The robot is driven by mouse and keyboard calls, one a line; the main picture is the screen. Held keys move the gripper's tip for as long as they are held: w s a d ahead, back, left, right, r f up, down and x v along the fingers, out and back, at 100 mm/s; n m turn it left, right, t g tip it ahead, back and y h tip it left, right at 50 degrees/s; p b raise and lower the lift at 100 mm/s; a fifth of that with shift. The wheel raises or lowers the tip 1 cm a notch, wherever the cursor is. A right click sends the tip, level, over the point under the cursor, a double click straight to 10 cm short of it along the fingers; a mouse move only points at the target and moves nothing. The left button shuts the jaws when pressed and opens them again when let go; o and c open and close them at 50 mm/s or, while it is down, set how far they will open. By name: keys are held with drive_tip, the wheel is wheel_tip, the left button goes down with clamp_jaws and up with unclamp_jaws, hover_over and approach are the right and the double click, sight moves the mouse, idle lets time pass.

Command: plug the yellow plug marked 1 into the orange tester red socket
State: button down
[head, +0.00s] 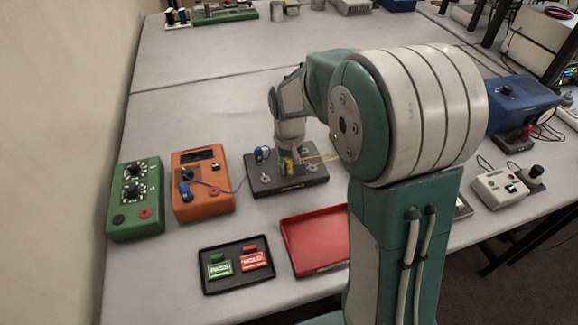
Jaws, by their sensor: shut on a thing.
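The orange tester (186,164) stands left of centre with a dark display at its top. Its red socket (214,191) is at its lower right and looks empty. A blue plug (186,191) sits at the tester's left side, with a blue cable running right. My gripper (288,170) points down over the dark grey block (262,188) and is shut on the yellow plug (289,167), low at the block. A yellow cable (320,157) runs right from there behind my arm. The plug's mark is too small to read, and whether it touches the block is unclear.
A green box (150,171) with dials stands left of the tester. In front lie a black tray (207,287) with green and red tags and a red tray (318,258), partly hidden by my arm. A blue upright plug (262,155) stands on the block.

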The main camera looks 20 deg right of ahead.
drive_tip(key=shift+r, duration=2.95)
drive_tip(key=shift+a, duration=0.1)
drive_tip(key=a+r+n, duration=0.2)
drive_tip(key=a+n, duration=0.7)
wheel_tip(320, 180, up, 2)
drive_tip(key=n, duration=0.9)
hover_over(213, 191)
drive_tip(key=shift+f, duration=2.9)
